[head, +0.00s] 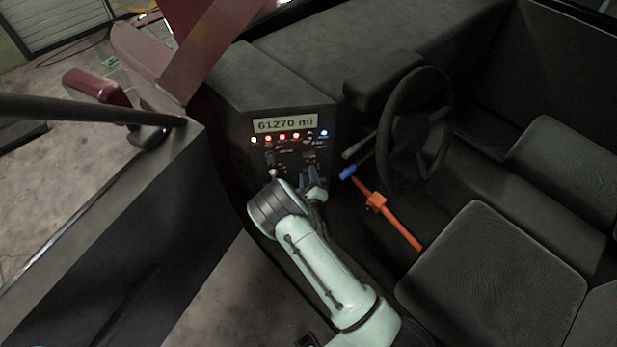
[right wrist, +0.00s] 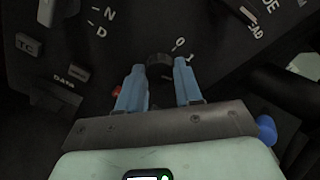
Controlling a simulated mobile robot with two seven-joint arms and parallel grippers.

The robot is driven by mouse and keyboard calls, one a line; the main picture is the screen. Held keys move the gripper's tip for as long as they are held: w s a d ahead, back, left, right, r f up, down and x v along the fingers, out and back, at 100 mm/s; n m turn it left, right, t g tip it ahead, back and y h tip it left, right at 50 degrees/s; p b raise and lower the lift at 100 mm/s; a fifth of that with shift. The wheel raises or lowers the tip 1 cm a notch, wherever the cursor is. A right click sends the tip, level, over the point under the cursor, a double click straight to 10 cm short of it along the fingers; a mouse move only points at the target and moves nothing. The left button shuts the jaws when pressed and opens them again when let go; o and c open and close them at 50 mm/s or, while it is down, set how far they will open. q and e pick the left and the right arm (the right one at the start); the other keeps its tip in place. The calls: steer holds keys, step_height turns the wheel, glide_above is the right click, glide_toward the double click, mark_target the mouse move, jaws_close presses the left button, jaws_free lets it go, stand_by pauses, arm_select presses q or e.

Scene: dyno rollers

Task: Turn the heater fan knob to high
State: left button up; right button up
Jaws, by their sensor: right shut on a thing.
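The black dashboard panel (head: 262,165) faces me in the head view, with a mileage display (head: 285,124) and a row of lit indicators. My right gripper (head: 311,184) reaches this panel from below. In the right wrist view its two blue fingers (right wrist: 160,80) stand on either side of a small dark round knob (right wrist: 159,64), shut on it. Marks "0" and "1" are printed to the upper right of the knob; other marks for it are not visible. I take it for the heater fan knob, though no name shows. My left gripper is not in view.
A gear selector (right wrist: 58,10) marked N and D and buttons marked TC (right wrist: 29,44) and DATA (right wrist: 72,75) lie to the left. The steering wheel (head: 413,130) and an orange lever with a blue end (head: 376,202) stand right of my arm. A seat (head: 490,270) is lower right.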

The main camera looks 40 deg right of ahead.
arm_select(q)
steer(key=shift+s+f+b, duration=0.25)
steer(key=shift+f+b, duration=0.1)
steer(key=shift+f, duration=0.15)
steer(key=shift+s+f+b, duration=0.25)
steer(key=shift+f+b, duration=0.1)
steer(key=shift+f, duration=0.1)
arm_select(e)
steer(key=m, duration=0.5)
steer(key=shift+m, duration=0.4)
steer(key=o, duration=1)
steer(key=shift+o, duration=0.2)
steer(key=shift+s, duration=0.1)
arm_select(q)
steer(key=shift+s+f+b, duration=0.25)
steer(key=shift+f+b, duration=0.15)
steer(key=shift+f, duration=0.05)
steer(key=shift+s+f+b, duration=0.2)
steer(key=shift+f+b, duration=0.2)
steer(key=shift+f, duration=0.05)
arm_select(e)
steer(key=v, duration=1.3)
steer(key=shift+s, duration=0.25)
steer(key=shift+d, duration=0.1)
